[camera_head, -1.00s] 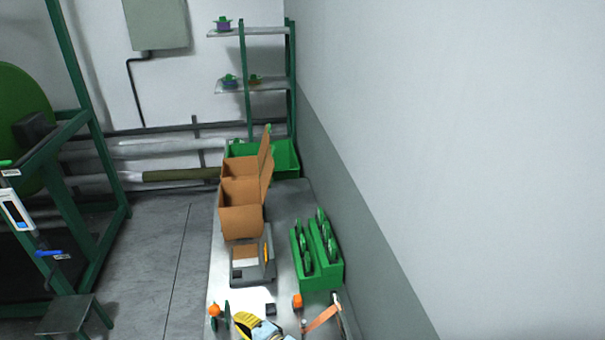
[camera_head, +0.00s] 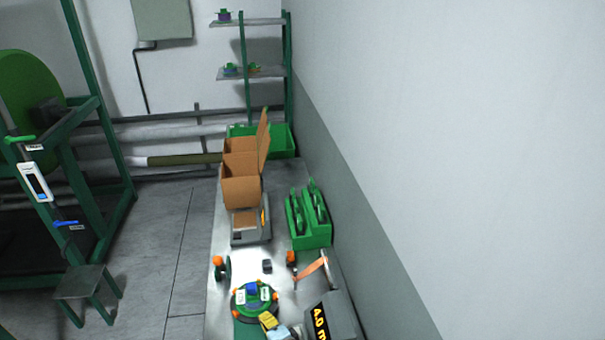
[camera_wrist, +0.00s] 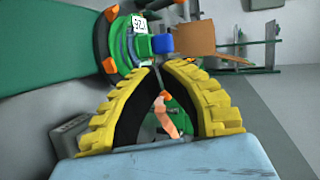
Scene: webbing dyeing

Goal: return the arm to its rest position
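My gripper (camera_head: 268,321) is at the bottom of the head view, over the near part of the metal bench (camera_head: 283,185). In the wrist view my gripper (camera_wrist: 158,68) has its yellow fingers bowed, with the tips together and nothing visible held between them. A green reel (camera_head: 253,301) with a blue centre and white labels lies just beyond the fingertips. The reel also shows in the wrist view (camera_wrist: 128,45), apart from the tips as far as I can tell. Most of my arm is out of view.
A grey box with a yellow display (camera_head: 342,318) stands right of my gripper, by an orange strap (camera_head: 310,270). Cardboard boxes (camera_head: 241,190), a scale (camera_head: 250,236) and a green rack (camera_head: 312,236) stand farther back. The wall is on the right; open floor is left.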

